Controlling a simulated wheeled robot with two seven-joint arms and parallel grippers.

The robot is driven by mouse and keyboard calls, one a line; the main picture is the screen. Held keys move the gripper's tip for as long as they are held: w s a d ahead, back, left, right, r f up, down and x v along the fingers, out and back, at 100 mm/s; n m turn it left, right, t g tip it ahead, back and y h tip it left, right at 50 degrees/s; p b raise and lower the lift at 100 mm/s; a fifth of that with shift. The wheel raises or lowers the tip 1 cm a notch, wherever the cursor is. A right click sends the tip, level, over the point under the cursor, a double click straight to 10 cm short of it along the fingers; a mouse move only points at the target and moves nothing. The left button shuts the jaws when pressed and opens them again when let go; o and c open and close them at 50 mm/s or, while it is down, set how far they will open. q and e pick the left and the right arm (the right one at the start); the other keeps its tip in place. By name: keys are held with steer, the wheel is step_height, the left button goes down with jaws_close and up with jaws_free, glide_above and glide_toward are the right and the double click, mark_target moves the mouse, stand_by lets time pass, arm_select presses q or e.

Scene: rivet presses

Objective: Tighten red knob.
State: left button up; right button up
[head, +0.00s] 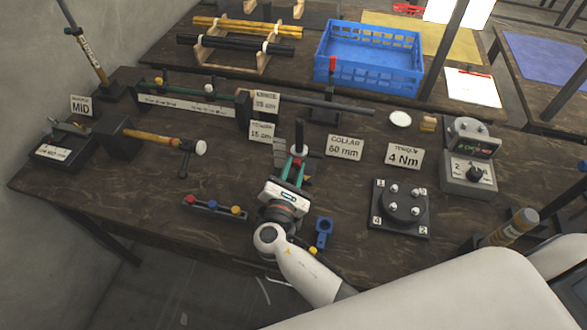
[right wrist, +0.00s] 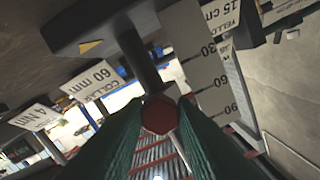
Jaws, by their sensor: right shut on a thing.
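A red knob (right wrist: 159,115) with a many-sided face shows in the right wrist view, at the end of a dark shaft that runs up to a dark block. My right gripper (right wrist: 161,108) has its two green fingers shut on the knob from both sides. In the head view my right gripper (head: 297,163) comes in from the front, beside an upright dark post with a white round piece low on it; the knob is mostly hidden there. A plate with scale numbers (right wrist: 203,70) stands beside the shaft. My left gripper is not in view.
Signs reading "COLLAR 60 mm" (head: 343,147) and "TORQUE 4 Nm" (head: 404,156) stand to the right. A small rack (head: 213,208) with red, blue and yellow knobs lies left of my arm, a blue fixture (head: 323,232) right of it. A blue crate (head: 368,72) stands behind.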

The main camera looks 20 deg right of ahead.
steer(key=o, duration=1)
steer(key=b+v, duration=0.2)
steer(key=v, duration=0.8)
steer(key=shift+s+a+f, duration=0.1)
steer(key=shift+s+a, duration=0.5)
steer(key=shift+s, duration=0.25)
